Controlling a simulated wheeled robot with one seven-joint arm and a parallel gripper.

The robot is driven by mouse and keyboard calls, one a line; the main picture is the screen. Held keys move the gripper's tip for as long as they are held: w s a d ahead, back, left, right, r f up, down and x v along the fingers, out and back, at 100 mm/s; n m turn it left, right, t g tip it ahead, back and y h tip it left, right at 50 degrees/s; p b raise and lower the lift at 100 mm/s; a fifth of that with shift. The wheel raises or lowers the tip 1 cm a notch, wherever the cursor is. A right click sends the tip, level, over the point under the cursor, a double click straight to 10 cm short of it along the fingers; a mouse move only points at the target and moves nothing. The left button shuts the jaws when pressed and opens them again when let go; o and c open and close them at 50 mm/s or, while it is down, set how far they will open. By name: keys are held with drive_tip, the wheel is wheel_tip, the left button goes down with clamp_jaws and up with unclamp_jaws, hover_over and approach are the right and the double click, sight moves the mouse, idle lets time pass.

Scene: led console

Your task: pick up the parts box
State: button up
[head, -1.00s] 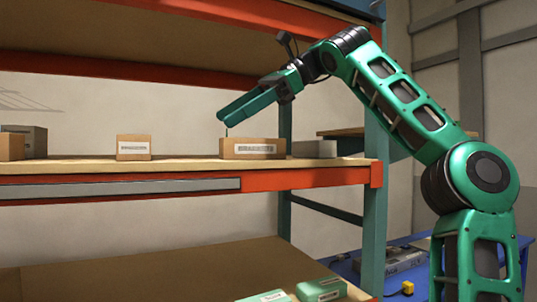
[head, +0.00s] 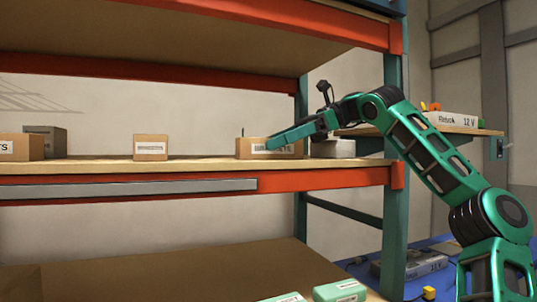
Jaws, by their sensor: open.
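A cardboard box (head: 20,148) at the left edge of the middle shelf has a label ending in "TS"; the rest is cut off by the picture's edge. A wider cardboard box (head: 243,147) stands near the shelf's right end, its label partly hidden and not readable. My gripper (head: 270,146) is in front of this box, at the height of its label, and covers part of its face. Its fingers point left and are open, with nothing seen between them. I cannot tell whether they touch the box.
A small cardboard box (head: 150,147) stands mid-shelf, with clear board on both sides. The orange upper beam (head: 150,75) and teal post (head: 394,200) bound the space.

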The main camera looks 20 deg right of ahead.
sight(247, 148)
drive_tip(key=shift+x, duration=1.3)
drive_tip(key=c, duration=1.2)
drive_tip(key=shift+r, duration=0.15)
